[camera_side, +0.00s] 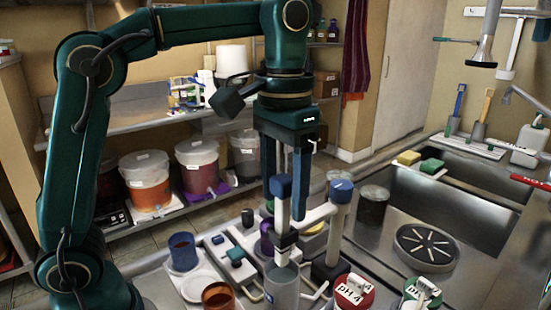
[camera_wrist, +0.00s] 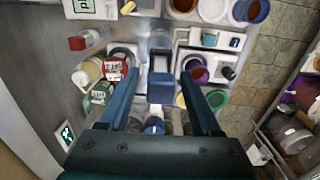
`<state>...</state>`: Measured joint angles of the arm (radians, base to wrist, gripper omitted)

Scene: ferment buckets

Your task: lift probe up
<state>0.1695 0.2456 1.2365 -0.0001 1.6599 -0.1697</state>
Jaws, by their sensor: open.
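The probe (camera_side: 282,222) stands upright with a blue block at its top and a pale shaft. Its lower end goes down into a grey cup (camera_side: 283,289), where its tip is hidden. My gripper (camera_side: 284,204) points down over it, with its two dark blue fingers open on either side of the probe's upper part. In the wrist view the blue top of the probe (camera_wrist: 161,90) lies between the spread fingers of my gripper (camera_wrist: 159,72), with a gap on each side.
A white stand with a blue-capped post (camera_side: 340,190) is close right of the probe. A blue mug (camera_side: 183,252) and a brown cup (camera_side: 218,296) stand left. Red and green pH jars (camera_side: 353,293) are at front right. The sink (camera_side: 455,200) lies beyond.

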